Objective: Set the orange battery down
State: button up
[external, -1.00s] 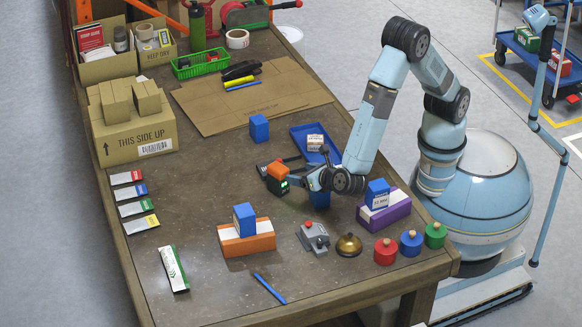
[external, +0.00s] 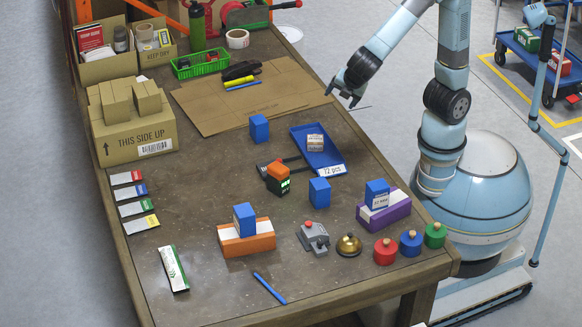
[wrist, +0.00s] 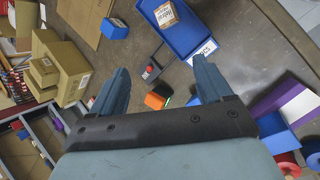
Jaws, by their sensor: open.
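The orange battery (external: 278,171) sits on top of a black block with a green-lit label (external: 277,186), on the table left of the blue tray. It also shows small between my fingers in the wrist view (wrist: 155,101), well beyond them. My gripper (external: 343,101) is open and empty, raised above the table's right edge near the cardboard sheet, apart from the battery. The underside of the battery, where it meets the black block, is hidden.
The blue tray (external: 309,161) holds a labelled box (external: 315,142). Blue blocks stand nearby (external: 319,193), one on an orange box (external: 247,243) and one on a purple box (external: 385,215). The table's left-middle is mostly clear.

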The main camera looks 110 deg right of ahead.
jog(key=s+r+m+t+y, duration=0.2)
jog(key=s+r+m+y, duration=0.1)
jog(key=s, duration=0.5)
jog(key=s+a+r+m+t+y, duration=0.1)
jog(key=s+r+m+t+y, duration=0.1)
jog(key=s+r+m, duration=0.3)
jog(key=shift+s+m+y, duration=0.7)
jog(key=shift+s+m, duration=0.2)
jog(key=shift+s, duration=1.4)
jog(key=shift+r, duration=0.1)
